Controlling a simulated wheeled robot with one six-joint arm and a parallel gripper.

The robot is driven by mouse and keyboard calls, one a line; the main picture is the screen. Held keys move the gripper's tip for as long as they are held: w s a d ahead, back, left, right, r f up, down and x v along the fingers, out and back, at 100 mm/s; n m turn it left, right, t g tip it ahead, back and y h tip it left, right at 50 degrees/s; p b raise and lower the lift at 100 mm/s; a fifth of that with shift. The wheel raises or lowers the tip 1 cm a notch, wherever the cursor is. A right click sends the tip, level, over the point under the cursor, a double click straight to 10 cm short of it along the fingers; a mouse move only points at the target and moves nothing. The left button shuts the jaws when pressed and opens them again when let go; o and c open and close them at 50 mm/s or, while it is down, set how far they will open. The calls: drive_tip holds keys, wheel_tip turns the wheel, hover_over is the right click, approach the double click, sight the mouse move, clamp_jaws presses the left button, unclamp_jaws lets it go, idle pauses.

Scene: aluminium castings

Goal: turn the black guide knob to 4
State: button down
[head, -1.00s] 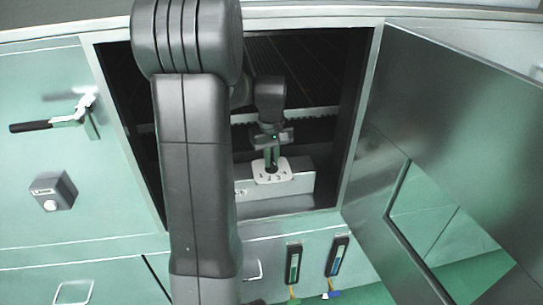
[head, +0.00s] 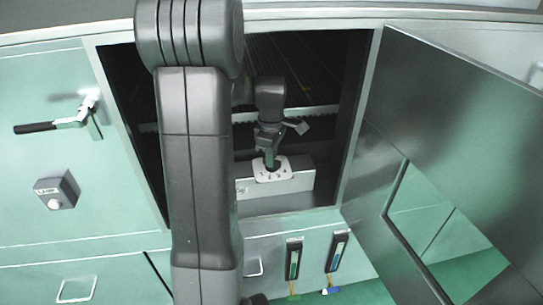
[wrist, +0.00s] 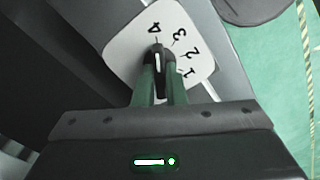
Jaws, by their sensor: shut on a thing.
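The black guide knob (wrist: 158,54) sits on a white dial plate (wrist: 125,50) marked 1, 2, 3 and 4. The white line on the knob points up in the wrist view, about at the 4. My gripper (wrist: 158,78) is shut on the knob, with one green finger on each side of it. In the head view my gripper (head: 270,161) reaches down onto the dial plate (head: 284,172); the knob is mostly hidden there by the fingers.
The dial is on a pale block (head: 300,184) inside an open, dark cabinet bay. The open metal door (head: 440,110) stands at the right. A lever handle (head: 60,124) and a small grey box (head: 55,190) are on the left panel.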

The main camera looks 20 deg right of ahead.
drive_tip(key=shift+r+n, duration=0.1)
drive_tip(key=shift+n, duration=0.3)
drive_tip(key=c, duration=1.5)
unclamp_jaws()
wheel_tip(320, 180, up, 7)
drive_tip(key=shift+r, duration=0.2)
